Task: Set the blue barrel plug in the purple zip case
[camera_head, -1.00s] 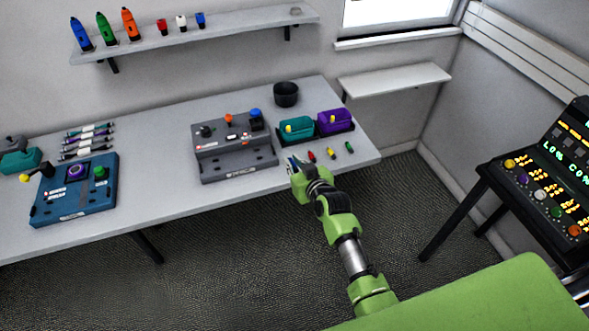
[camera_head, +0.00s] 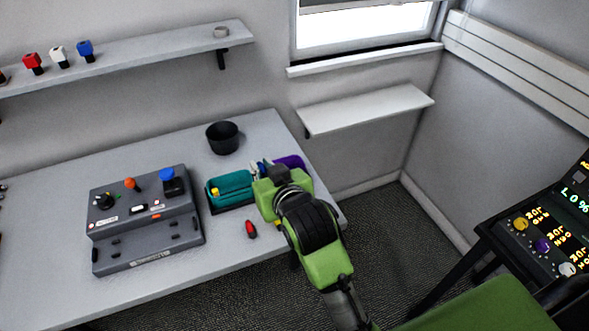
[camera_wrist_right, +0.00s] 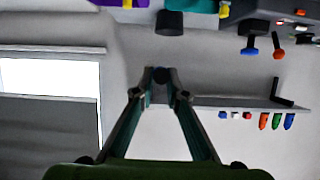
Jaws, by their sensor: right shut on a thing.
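My right gripper (camera_head: 260,167) is at the two cases, in front of the purple zip case (camera_head: 290,161), and hides most of it. In the right wrist view the fingertips (camera_wrist_right: 160,76) close on a small dark blue piece (camera_wrist_right: 160,74), which looks like the blue barrel plug. The purple case also shows at the top edge of the wrist view (camera_wrist_right: 118,3). I cannot tell how high the plug is above the case. My left gripper is not in view.
A teal case (camera_head: 229,188) stands left of the purple one. A black cup (camera_head: 222,138) is behind them. A grey control box (camera_head: 145,220) stands to the left. A red plug (camera_head: 250,229) lies in front. A small wall shelf (camera_head: 365,108) is at the back right.

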